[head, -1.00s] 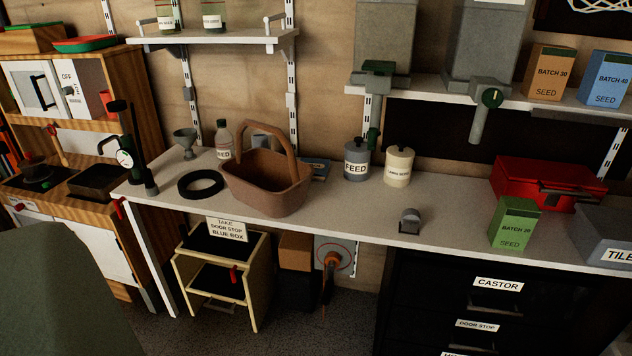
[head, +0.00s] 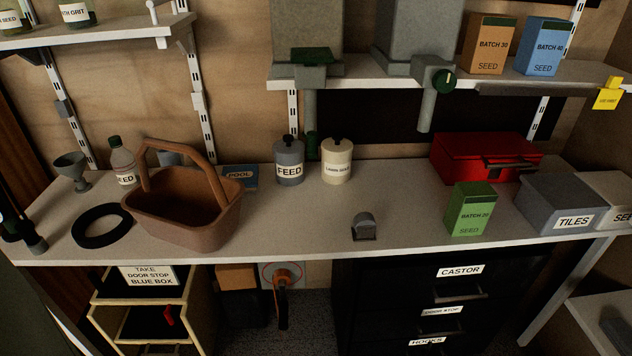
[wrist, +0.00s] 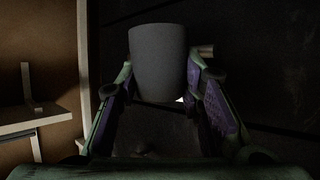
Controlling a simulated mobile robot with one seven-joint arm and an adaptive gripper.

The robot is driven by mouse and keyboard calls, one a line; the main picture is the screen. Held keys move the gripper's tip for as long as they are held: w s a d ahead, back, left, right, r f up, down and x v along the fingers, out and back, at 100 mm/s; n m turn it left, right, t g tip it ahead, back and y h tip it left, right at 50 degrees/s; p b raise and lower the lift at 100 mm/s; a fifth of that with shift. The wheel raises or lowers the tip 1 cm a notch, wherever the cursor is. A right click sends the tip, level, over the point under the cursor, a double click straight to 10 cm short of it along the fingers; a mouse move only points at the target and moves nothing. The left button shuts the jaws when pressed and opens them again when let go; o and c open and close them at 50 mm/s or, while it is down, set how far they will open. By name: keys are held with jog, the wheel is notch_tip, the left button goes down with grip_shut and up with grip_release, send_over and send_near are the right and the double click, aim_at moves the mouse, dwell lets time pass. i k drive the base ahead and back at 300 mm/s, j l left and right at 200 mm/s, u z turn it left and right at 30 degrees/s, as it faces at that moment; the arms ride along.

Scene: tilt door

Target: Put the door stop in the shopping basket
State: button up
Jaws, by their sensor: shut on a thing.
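In the wrist view my gripper (wrist: 162,75) is shut on a dark grey, round, tapered piece (wrist: 158,60), held between both fingers. No label shows on it, and I cannot tell for sure whether it is the door stop. My gripper is not clear in the head view. The brown shopping basket (head: 181,219) stands upright on the left part of the bench, its arched handle raised. The basket's inside floor is hidden. A small grey domed piece on a dark base (head: 364,226) sits near the bench's front edge.
The pale bench (head: 290,215) is clear between basket and domed piece. A black ring (head: 101,226), funnel (head: 71,169) and bottle (head: 123,160) stand left of the basket. Feed tin (head: 289,162), red case (head: 485,156) and green seed box (head: 470,209) stand right. Labelled drawers (head: 440,300) are below.

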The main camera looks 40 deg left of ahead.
aim_at(176, 219)
jog(key=j+z, duration=0.15)
jog(key=j, duration=0.35)
jog(key=k+j+z, duration=0.15)
jog(key=j, duration=0.35)
jog(key=k+j+z, duration=0.1)
jog(key=j, duration=0.35)
jog(key=k+j+z, duration=0.15)
jog(key=k+j, duration=0.15)
jog(key=k+j+z, duration=0.15)
jog(key=k, duration=0.25)
jog(key=k+j+z, duration=0.15)
jog(key=k, duration=0.25)
